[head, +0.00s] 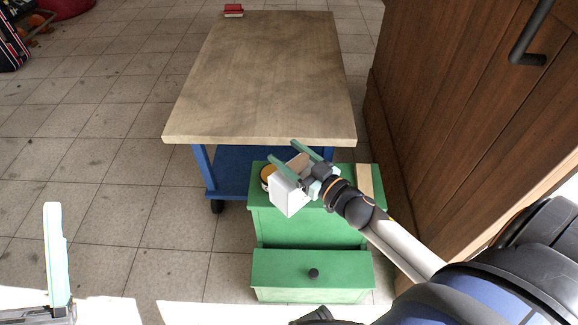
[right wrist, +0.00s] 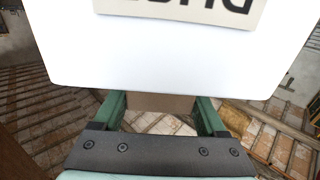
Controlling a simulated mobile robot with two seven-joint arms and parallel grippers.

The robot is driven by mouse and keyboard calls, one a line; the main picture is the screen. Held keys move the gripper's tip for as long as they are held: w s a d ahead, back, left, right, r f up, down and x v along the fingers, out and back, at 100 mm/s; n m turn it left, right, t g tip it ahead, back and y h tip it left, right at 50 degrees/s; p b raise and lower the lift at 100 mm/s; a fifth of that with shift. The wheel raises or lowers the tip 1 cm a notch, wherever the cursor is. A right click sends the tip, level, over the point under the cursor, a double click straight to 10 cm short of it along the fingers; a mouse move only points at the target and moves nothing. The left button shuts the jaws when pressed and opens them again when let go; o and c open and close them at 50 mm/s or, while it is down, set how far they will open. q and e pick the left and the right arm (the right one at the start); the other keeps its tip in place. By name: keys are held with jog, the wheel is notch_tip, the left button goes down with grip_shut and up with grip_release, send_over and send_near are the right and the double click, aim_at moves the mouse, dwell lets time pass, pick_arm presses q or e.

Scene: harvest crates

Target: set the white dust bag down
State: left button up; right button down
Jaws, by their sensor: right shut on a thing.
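The white dust bag (head: 288,196) hangs in my right gripper (head: 283,151), above the green cabinet (head: 315,219). In the right wrist view the bag (right wrist: 180,55) is a white block with a pale label with dark, upside-down letters, partly cut off. A brown piece (right wrist: 160,105) shows between the fingers, and the right gripper is shut on it. I cannot tell whether the bag touches the cabinet top. My left gripper (head: 25,250) is at the lower left edge, with one finger in view and bare floor beside it; it looks open and empty.
A round orange-topped tin (head: 266,172) and a tan wooden strip (head: 365,182) are on the cabinet top. The cabinet's drawer (head: 312,272) sticks out in front. A wood-topped blue trolley (head: 260,80) stands behind, mostly clear, with red books (head: 233,10). A brown wardrobe (head: 450,110) stands right.

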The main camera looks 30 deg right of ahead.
jog(key=shift+w+d+f, duration=0.15)
jog(key=shift+w+f, duration=0.15)
jog(key=shift+f, duration=0.2)
jog(key=shift+w+d+f+b, duration=0.2)
jog(key=shift+w+f+b, duration=0.15)
jog(key=shift+b, duration=0.1)
pick_arm(q)
jog(key=f+b, duration=0.1)
jog(key=f+h+b, duration=0.1)
jog(key=f, duration=0.1)
jog(key=shift+s+d, duration=0.2)
pick_arm(e)
jog(key=f, duration=0.3)
jog(key=shift+w+d+f, duration=0.1)
jog(key=shift+w+f, duration=0.1)
jog(key=shift+f, duration=0.1)
jog(key=shift+f+b, duration=0.15)
jog(key=shift+b, duration=0.15)
grip_release()
